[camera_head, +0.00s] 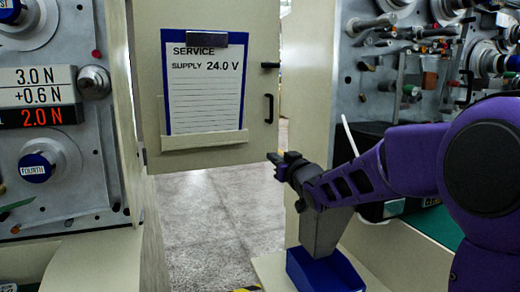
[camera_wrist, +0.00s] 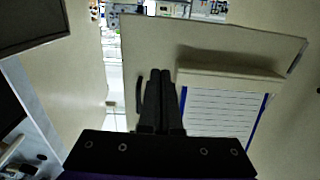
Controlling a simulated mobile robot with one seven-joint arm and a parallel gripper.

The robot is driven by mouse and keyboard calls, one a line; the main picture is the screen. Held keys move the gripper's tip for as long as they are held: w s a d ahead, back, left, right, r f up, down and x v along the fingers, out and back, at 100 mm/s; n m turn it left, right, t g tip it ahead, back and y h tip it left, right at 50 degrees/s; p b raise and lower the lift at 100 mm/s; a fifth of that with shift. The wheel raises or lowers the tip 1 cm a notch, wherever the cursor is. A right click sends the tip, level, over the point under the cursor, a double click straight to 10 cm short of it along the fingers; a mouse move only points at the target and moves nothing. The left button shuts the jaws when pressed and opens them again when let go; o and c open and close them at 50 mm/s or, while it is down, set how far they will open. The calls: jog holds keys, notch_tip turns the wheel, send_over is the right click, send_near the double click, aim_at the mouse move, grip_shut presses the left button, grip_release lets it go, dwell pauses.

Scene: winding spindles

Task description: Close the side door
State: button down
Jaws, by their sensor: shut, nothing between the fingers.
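The side door is a cream panel (camera_head: 215,20) attached at its left edge to the left cabinet. It stands open, with a gap at its right edge. A blue-edged service sheet (camera_head: 206,95) sits in a holder on it. Its black handle (camera_head: 269,108) is near the right edge.
A left machine panel (camera_head: 85,150) carries knobs and number plates. A right machine panel (camera_head: 385,75) carries spindles and tools. A blue bin (camera_head: 315,272) stands below my gripper. Clear grey floor (camera_head: 205,215) shows between the cabinets.

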aim_at(255, 145)
jog(key=x, duration=1.2)
jog(key=shift+f, duration=0.1)
